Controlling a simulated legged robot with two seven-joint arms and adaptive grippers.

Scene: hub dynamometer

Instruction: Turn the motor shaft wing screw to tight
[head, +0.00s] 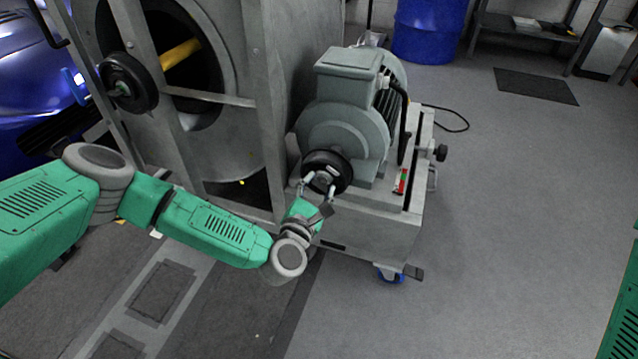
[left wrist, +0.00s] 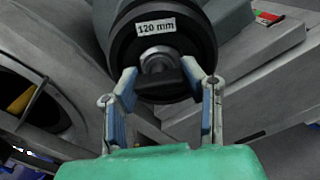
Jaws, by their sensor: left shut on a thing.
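The motor (head: 350,115) is grey-green and stands on a wheeled cart (head: 375,232). A black pulley (head: 340,158) sits on its shaft; in the left wrist view the pulley (left wrist: 118,50) carries a "120 mm" label. At its centre is the motor shaft wing screw (left wrist: 160,62), with a silver round hub and a dark wing. My left gripper (head: 318,187) is at the pulley's front face. In the left wrist view its two fingers (left wrist: 165,84) stand either side of the dark wing, shut on it. The exact contact is partly hidden. My right gripper is not in view.
A large grey drum frame (head: 272,110) stands left of the motor, with another black wheel (head: 128,82) on it. A red and green indicator (head: 401,181) and a black knob (head: 440,153) are on the cart. The floor on the right is open.

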